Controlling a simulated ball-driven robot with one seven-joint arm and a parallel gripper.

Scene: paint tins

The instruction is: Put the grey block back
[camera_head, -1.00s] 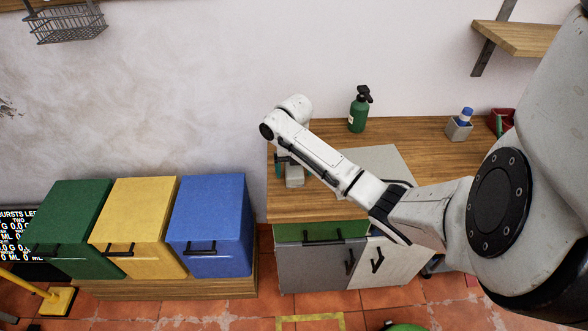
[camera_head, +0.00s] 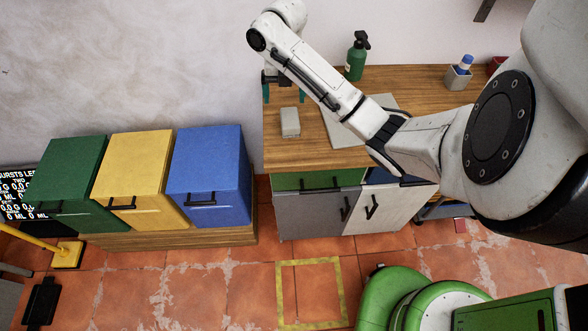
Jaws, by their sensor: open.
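The grey block (camera_head: 290,122) stands on the wooden counter (camera_head: 283,153), near its left end, with all of it in plain view. My gripper (camera_head: 283,94) is open and empty. Its two teal fingers are spread apart and show just beyond the block in the picture, apart from it. My arm reaches in from the right over the counter.
A grey board (camera_head: 345,132) lies right of the block, partly hidden by my arm. A green spray bottle (camera_head: 356,58) and a grey holder (camera_head: 457,78) stand farther back. Green (camera_head: 70,170), yellow (camera_head: 137,165) and blue (camera_head: 209,160) bins stand left of the counter.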

